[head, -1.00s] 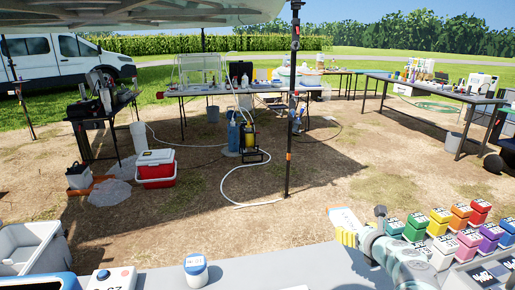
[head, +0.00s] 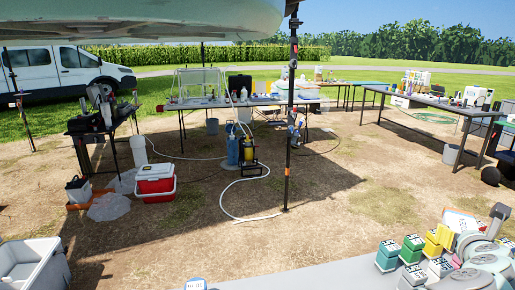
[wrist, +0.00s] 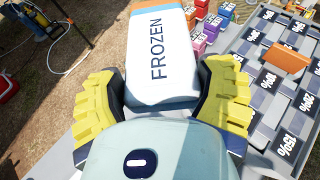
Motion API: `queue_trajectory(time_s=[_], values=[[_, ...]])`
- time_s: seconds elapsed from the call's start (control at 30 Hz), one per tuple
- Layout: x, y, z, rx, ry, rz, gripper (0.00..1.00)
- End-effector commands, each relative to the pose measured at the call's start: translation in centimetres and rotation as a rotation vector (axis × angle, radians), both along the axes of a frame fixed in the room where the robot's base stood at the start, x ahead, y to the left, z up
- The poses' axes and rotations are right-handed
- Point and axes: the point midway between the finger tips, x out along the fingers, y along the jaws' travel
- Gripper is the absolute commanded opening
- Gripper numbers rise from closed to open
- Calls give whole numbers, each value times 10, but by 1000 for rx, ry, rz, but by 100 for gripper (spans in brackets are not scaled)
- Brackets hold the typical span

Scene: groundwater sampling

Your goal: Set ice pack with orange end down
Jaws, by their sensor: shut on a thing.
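The ice pack (wrist: 160,50) is a white block printed FROZEN, with a blue stripe and an orange end at the top of the wrist view. My gripper (wrist: 162,98) has its yellow ribbed fingers shut on the pack's two sides, near the end away from the orange. In the head view my gripper (head: 440,238) is at the lower right, with part of the pack (head: 463,221) showing behind it. The pack is above the table beside coloured blocks. Whether it touches anything below cannot be told.
Several coloured blocks with labels (head: 412,247) stand on the near table (head: 320,275). A dark rack with percent labels (wrist: 270,75) holds an orange block (wrist: 286,58). A white bin (head: 35,262) is at the lower left. A pole (head: 289,130) stands beyond the table.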

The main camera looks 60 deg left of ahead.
Motion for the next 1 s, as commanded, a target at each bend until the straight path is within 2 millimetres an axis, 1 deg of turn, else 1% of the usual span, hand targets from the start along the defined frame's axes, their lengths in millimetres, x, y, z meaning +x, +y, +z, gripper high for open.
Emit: queue_trajectory(time_s=[0.03, 0.1, 0.2, 0.4, 0.5, 0.53, 0.77, 0.87, 1.0], values=[[-4, -18, 5, 0, -1, -53, 30], [-8, -41, 7, -2, -2, -123, 30], [-16, -70, 9, -1, -1, -211, 30], [-32, -115, 10, 1, -2, -352, 30], [-40, -131, 12, 0, -2, -406, 30], [-39, -129, 19, 1, -3, -399, 30], [-38, -128, 46, 0, -4, -396, 30], [-38, -128, 64, 0, -4, -396, 30], [-38, -128, 96, 0, -4, -396, 30]])
